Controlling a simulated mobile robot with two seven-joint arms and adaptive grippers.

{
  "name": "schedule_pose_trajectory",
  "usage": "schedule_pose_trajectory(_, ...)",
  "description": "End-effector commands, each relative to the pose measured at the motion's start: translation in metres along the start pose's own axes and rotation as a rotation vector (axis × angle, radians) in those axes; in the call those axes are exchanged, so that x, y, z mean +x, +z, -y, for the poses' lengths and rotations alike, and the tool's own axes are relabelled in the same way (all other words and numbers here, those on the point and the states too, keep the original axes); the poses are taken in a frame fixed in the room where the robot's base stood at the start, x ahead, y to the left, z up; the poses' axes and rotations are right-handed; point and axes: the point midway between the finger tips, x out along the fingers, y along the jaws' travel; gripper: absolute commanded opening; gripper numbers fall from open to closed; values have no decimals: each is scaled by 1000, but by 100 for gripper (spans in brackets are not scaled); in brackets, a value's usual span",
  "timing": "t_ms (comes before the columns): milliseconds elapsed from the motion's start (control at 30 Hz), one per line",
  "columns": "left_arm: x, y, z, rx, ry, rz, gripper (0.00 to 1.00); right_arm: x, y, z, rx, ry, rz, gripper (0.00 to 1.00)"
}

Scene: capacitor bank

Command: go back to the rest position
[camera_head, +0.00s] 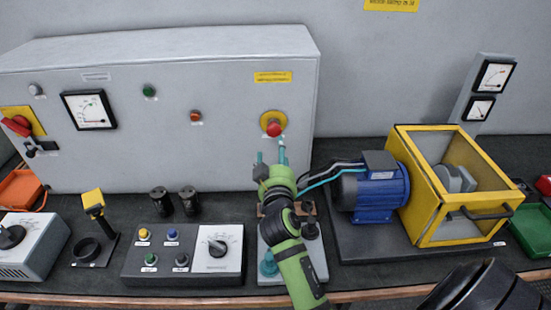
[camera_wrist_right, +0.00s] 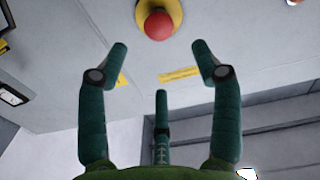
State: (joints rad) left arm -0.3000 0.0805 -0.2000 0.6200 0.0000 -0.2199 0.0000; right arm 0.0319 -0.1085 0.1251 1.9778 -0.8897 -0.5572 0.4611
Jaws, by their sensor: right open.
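My right gripper (camera_head: 271,155) is raised in front of the grey cabinet, with its arm coming up from the bottom edge. Its teal fingers are spread and empty in the wrist view (camera_wrist_right: 160,62). The red mushroom button (camera_head: 273,127) on its yellow disc sits just above the fingertips in the head view. In the wrist view the red button (camera_wrist_right: 158,25) is beyond the fingertips, with a visible gap to them. The gripper hides part of the panel behind it. My left gripper is in neither view.
Right of my arm is a blue motor (camera_head: 375,192) with a yellow guard frame (camera_head: 428,205). Left are a control box (camera_head: 150,270), two black cylinders (camera_head: 174,201) and a yellow-topped stand (camera_head: 93,200). Teal and black cables run near the gripper.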

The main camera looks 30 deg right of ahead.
Motion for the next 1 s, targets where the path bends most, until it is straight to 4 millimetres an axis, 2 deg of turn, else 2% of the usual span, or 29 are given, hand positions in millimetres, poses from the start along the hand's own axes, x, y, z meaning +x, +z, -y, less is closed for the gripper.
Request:
schedule_pose_trajectory(200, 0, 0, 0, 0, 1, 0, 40, -14, 0, 0, 1, 0, 0, 66)
schedule_pose_trajectory(733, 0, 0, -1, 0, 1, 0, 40, -15, 2, 0, 0, -1, 7, 66)
schedule_pose_trajectory(800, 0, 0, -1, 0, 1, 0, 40, -21, 12, -2, -3, -7, 45, 66)
schedule_pose_trajectory(867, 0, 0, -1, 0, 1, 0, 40, -32, 31, -4, -6, -23, 115, 66)
schedule_pose_trajectory(967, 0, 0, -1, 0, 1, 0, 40, -67, 77, -3, -27, -89, 305, 66)
schedule_pose_trajectory(1000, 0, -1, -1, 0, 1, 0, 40, -87, 98, 0, -42, -133, 397, 66)
